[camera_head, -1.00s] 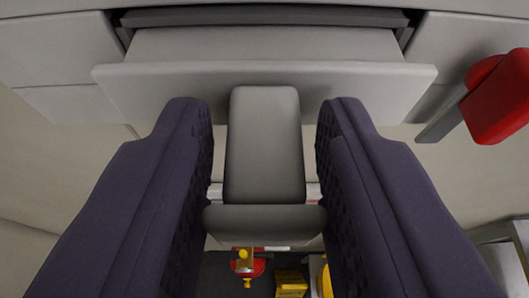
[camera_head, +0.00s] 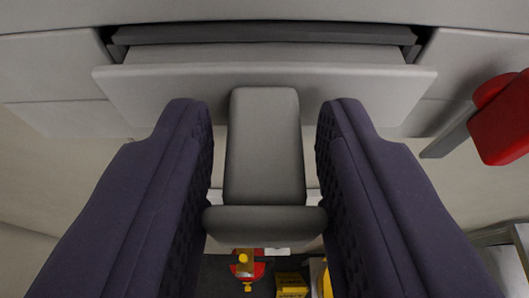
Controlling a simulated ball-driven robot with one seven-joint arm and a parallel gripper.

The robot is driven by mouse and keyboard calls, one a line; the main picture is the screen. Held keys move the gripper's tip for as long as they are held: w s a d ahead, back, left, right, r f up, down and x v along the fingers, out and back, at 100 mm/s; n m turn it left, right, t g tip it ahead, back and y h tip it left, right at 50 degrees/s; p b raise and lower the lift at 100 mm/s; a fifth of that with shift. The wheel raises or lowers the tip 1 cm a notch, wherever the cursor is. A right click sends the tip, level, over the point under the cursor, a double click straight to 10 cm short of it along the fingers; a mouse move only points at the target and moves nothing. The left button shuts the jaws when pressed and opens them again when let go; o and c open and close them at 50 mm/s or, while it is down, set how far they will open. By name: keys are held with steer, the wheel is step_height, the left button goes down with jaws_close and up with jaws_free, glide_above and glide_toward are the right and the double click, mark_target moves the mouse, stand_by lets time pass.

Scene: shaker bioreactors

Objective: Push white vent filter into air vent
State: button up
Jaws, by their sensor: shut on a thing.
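The white vent filter (camera_head: 265,91) looks light grey here, a wide flat panel with a broad front plate. It sits partly inside the air vent (camera_head: 265,34), a dark slot at the top of the view. A short strip of its upper face shows between the slot and the front plate. A grey T-shaped handle (camera_head: 264,145) extends from the plate toward me. My gripper (camera_head: 264,125) has its two dark purple fingers on either side of this handle, shut on it. The handle's crossbar spans between the fingers. The inside of the slot is hidden.
A red handle (camera_head: 500,118) on a grey bar stands out at the right. Below, a red and yellow fitting (camera_head: 245,268) and a yellow box (camera_head: 291,284) show on a dark surface. Plain pale panels flank the slot.

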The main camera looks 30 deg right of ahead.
steer(key=shift+w+d+p, duration=0.35)
steer(key=shift+w+p, duration=0.05)
steer(key=shift+w, duration=0.1)
stand_by(0.5)
steer(key=o, duration=1.1)
steer(key=shift+o, duration=0.2)
steer(key=b+v, duration=0.3)
steer(key=v, duration=0.4)
steer(key=shift+s+a+r, duration=0.2)
steer(key=shift+s+a, duration=0.05)
steer(key=shift+s, duration=0.05)
